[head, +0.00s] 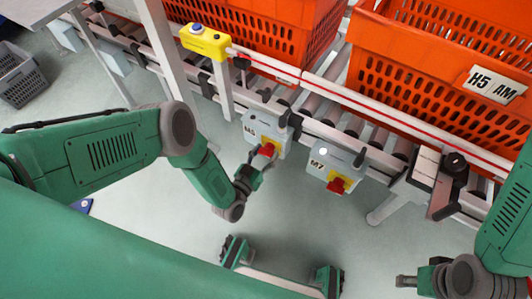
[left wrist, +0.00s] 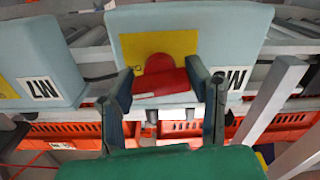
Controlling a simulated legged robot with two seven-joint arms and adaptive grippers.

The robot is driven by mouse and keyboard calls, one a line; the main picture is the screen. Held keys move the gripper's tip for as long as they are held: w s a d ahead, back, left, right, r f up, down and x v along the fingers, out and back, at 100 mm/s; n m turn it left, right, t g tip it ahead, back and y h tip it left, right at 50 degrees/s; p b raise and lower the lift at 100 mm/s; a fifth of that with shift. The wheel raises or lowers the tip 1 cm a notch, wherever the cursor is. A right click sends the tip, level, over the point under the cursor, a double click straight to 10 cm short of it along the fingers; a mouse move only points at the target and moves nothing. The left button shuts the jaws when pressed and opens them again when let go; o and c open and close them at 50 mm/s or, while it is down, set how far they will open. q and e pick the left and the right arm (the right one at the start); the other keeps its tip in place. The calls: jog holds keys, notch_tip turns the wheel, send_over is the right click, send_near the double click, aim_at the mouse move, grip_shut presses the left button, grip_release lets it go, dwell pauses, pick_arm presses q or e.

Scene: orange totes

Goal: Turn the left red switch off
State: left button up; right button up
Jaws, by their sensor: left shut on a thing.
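The left red switch (head: 267,150) sits on a yellow plate on a grey box (head: 254,128) fixed to the conveyor frame. In the left wrist view, the red switch (left wrist: 160,80) shows upside down as a rounded knob with a wide bar. My left gripper (head: 257,161) is at this switch, its fingers (left wrist: 160,83) on either side of the bar and shut on it. A second red switch (head: 337,185) is on the box marked M7 (head: 333,160), to the right. My right gripper (head: 405,281) is low at the right, apart from the boxes; its jaw opening is unclear.
Orange totes (head: 420,95) stand on the roller conveyor (head: 325,85) behind the boxes. A yellow button box (head: 204,40) is on a post at upper left. A grey crate (head: 22,80) lies on the floor at far left. Floor below the boxes is open.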

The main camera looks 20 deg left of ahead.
pick_arm(q)
jog(key=n+b, duration=0.1)
jog(key=n, duration=0.3)
jog(key=shift+f, duration=0.1)
jog(key=n+b, duration=0.2)
jog(key=n, duration=0.3)
jog(key=shift+s, duration=0.1)
jog(key=n+b, duration=0.1)
jog(key=n, duration=0.2)
jog(key=shift+a+n+b, duration=0.1)
jog(key=shift+n+b, duration=0.35)
jog(key=shift+n, duration=1.65)
jog(key=o, duration=1.1)
jog(key=shift+o, duration=0.5)
